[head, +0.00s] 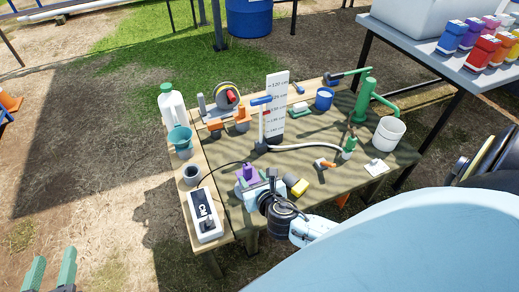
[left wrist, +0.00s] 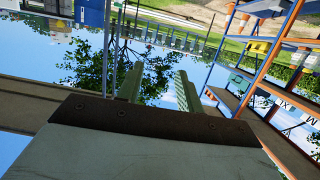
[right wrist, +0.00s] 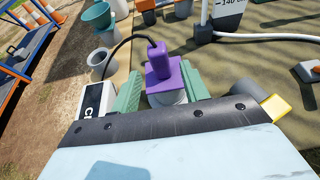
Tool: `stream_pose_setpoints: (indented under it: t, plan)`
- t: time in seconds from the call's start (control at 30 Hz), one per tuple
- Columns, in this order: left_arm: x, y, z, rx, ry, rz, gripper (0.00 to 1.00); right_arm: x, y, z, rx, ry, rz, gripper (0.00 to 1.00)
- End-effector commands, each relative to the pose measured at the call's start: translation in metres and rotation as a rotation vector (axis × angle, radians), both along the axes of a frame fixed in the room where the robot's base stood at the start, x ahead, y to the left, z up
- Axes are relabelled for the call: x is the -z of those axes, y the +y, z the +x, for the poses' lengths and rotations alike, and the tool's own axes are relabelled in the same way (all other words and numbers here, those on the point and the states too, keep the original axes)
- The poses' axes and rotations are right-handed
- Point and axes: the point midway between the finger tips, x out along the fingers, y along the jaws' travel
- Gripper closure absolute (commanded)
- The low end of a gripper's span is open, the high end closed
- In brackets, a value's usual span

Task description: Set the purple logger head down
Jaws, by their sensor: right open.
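The purple logger head (head: 250,173) is at the near part of the work table (head: 330,195). In the right wrist view, the purple logger head (right wrist: 165,72) is upright, with a dark cable curving from its top to the left. It appears to sit on a pale round piece (right wrist: 168,98), whose lower part is hidden by my gripper. My right gripper (right wrist: 160,68) is open, with a green finger on each side of the head; I cannot tell whether they touch it. My left gripper (head: 52,254) is open and empty, off the table at the lower left.
A white box with a dark panel (head: 205,215) lies left of the head. A grey cup (head: 191,175), teal funnel (head: 180,140) and white jug (head: 172,106) line the left edge. A yellow-ended cylinder (head: 297,187) is close right. A graduated board (head: 273,108) and white hose stand behind.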

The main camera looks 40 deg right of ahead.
Motion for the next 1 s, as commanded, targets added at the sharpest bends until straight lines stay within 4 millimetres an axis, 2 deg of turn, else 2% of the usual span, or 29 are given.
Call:
stream_pose_setpoints:
  t: [0.3, 0.53, 0.63, 0.77, 1.0]
  plan:
    - [0.046, 0.017, -0.024, -0.025, 0.307, 0.084, 0.64, -0.014, 0.007, -0.031, 0.000, 0.001, 0.000, 0.55]
    - [0.061, 0.023, -0.036, -0.034, 0.412, 0.110, 0.64, -0.019, 0.010, -0.041, 0.004, -0.001, 0.006, 0.55]
    - [0.063, 0.024, -0.037, -0.035, 0.424, 0.114, 0.64, -0.023, 0.012, -0.044, 0.047, -0.013, 0.096, 0.55]
    - [0.063, 0.024, -0.037, -0.035, 0.426, 0.114, 0.64, -0.039, 0.021, -0.051, 0.218, -0.055, 0.451, 0.55]
    - [0.063, 0.024, -0.037, -0.035, 0.424, 0.114, 0.64, -0.084, 0.050, -0.077, 0.734, -0.129, 1.464, 0.55]
